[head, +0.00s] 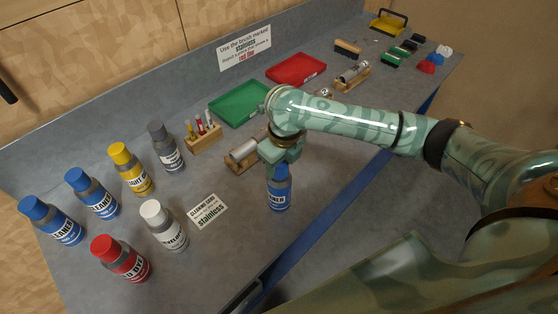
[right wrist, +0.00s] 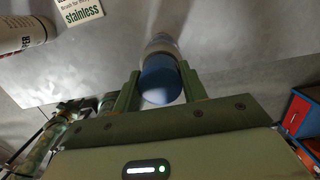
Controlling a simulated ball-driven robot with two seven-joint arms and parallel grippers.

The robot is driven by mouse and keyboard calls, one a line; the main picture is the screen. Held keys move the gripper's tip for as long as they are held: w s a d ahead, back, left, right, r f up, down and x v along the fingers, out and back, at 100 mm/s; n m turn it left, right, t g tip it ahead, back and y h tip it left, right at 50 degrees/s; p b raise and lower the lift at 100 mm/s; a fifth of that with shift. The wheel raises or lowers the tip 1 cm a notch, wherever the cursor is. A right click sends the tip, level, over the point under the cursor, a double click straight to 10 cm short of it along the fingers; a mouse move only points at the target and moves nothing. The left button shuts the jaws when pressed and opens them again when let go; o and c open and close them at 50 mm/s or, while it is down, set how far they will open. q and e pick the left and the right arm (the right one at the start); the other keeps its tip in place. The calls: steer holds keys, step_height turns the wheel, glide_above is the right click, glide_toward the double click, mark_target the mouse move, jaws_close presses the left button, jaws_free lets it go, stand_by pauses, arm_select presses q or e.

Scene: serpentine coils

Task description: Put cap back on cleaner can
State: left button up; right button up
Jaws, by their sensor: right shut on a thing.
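A cleaner can (head: 279,200) with a blue label stands upright on the grey bench near its front edge, its label partly readable. A blue cap (head: 279,173) is at its top, right below my right gripper (head: 281,163). In the right wrist view the blue cap (right wrist: 160,80) is between the two fingers of my right gripper (right wrist: 160,88), which is shut on it. The can's body (right wrist: 161,45) shows just beyond the cap. The cap looks in line with the can; whether it is fully seated is hidden. My left gripper is not in view.
Other capped bottles stand at the left: blue (head: 53,220), yellow (head: 131,169), grey (head: 166,147), white (head: 164,226) and red (head: 121,259). A stainless card (head: 208,211) lies left of the can. A wooden cradle (head: 240,161) and green tray (head: 239,103) are behind.

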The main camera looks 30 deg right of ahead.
steer(key=shift+f+p, duration=0.25)
steer(key=shift+p, duration=0.45)
stand_by(0.8)
steer(key=o, duration=1.5)
step_height(320, 180, up, 8)
steer(key=p, duration=0.9)
steer(key=shift+f, duration=0.25)
jaws_close()
